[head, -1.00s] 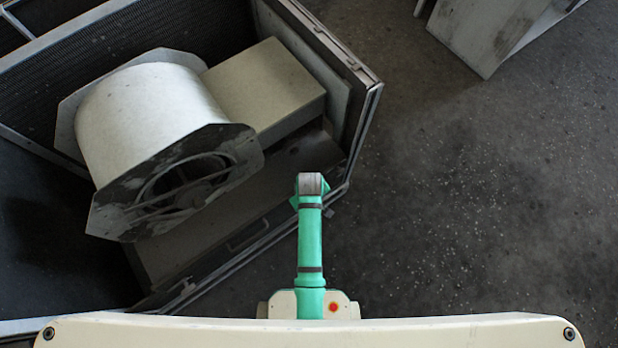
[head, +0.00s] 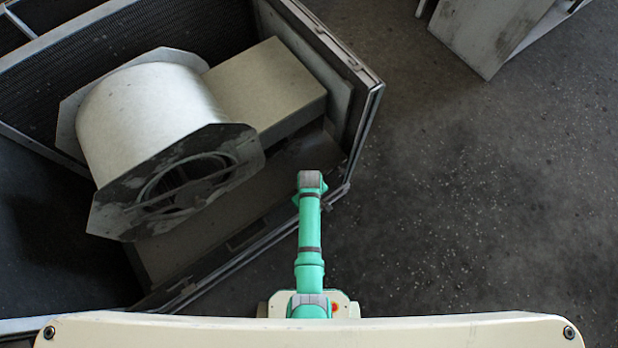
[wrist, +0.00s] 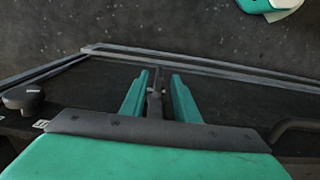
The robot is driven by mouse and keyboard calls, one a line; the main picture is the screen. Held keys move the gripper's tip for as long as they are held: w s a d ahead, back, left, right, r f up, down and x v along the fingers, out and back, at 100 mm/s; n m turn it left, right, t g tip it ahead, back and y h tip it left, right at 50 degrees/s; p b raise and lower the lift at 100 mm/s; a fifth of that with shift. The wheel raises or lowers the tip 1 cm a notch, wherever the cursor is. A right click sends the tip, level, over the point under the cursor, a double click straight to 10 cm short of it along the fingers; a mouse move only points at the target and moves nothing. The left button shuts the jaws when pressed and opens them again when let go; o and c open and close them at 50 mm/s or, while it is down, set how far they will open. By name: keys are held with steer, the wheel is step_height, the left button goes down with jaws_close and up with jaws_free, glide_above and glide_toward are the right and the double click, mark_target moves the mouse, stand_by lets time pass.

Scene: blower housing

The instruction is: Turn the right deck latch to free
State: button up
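My gripper (wrist: 158,98) shows in the wrist view with its two green fingers apart. A narrow dark grey bar (wrist: 155,98) with small bolts lies between the fingers, with a slim gap to each; I cannot tell for sure that it is the right deck latch. A dark rounded knob (wrist: 22,97) sits at the left on the housing's edge. In the head view my gripper is hidden below my green arm, which reaches to the front right rim of the blower housing (head: 362,130). No latch can be made out there.
A pale blower drum (head: 150,105) and a beige box (head: 265,88) stand inside the housing. A dark curved handle (wrist: 292,128) is at the right in the wrist view. A grey cabinet (head: 485,35) stands at the upper right. The floor right of the housing is clear.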

steer(key=shift+d+f, duration=0.15)
steer(key=shift+f, duration=0.3)
jaws_close()
